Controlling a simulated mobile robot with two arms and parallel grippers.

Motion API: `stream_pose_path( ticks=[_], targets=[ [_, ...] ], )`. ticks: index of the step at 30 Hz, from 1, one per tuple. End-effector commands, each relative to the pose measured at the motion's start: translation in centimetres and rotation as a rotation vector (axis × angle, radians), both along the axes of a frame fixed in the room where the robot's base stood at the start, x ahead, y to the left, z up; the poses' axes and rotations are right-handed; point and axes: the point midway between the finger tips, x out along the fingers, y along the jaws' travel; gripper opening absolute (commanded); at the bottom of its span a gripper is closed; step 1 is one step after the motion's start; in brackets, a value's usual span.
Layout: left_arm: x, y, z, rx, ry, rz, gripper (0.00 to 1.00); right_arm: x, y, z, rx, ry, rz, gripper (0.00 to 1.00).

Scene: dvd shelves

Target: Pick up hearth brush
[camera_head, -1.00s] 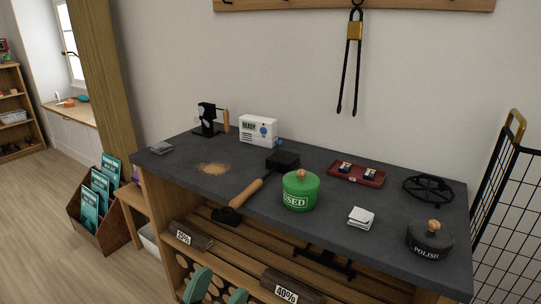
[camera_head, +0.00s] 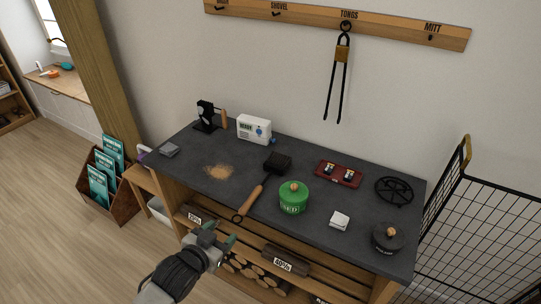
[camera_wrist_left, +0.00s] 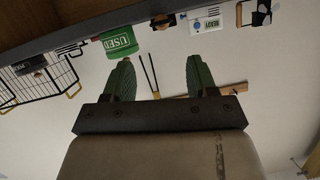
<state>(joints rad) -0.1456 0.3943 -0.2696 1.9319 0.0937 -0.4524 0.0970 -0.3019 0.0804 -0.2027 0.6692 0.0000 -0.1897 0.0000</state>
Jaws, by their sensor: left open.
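The hearth brush (camera_head: 250,199) lies on the dark worktop in the head view, with a black head (camera_head: 277,162) toward the back. Its wooden handle points to the front edge and ends in a black loop. My left gripper (camera_head: 220,233), with green fingers, is in front of the bench, just below and left of the handle end. It is apart from the brush. In the left wrist view my left gripper (camera_wrist_left: 160,77) is open, with nothing between its fingers. I cannot clearly make out the brush in that view. My right gripper is not in view.
The green USED tin (camera_head: 294,199) stands close to the right of the handle. A sand-coloured heap (camera_head: 218,171) lies left of it. A white box (camera_head: 254,129), red tray (camera_head: 339,174), white cards (camera_head: 339,220) and dark POLISH pot (camera_head: 388,238) also stand there. Tongs (camera_head: 338,80) hang behind.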

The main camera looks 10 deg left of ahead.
Motion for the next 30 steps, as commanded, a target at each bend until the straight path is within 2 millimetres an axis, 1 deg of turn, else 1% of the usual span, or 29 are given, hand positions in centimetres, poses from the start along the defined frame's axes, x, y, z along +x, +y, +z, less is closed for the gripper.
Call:
stream_pose_path(
  ticks=[1,2,3,5,12,19,25,30],
  targets=[
    [0.0,0.4,0.4,0.011,0.022,0.007,0.58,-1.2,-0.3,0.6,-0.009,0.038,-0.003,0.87],
    [0.1,0.5,0.3,0.015,0.032,0.01,0.58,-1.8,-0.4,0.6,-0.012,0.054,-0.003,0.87],
    [0.2,0.6,0.1,0.019,0.039,0.013,0.58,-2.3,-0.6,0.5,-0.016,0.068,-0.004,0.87],
    [0.7,0.6,-0.3,0.02,0.044,0.016,0.58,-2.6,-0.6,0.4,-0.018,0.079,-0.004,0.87],
    [4.1,-0.3,-1.8,0.02,0.043,0.016,0.58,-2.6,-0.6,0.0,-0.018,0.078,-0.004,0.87],
    [5.7,-0.9,-2.3,0.019,0.044,0.014,0.58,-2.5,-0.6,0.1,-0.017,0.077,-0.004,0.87],
    [8.3,-1.8,-3.2,0.019,0.042,0.015,0.58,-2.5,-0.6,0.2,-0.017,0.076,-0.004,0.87],
    [9.6,-2.1,-3.9,0.02,0.042,0.014,0.58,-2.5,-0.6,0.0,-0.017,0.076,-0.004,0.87]
  ],
)
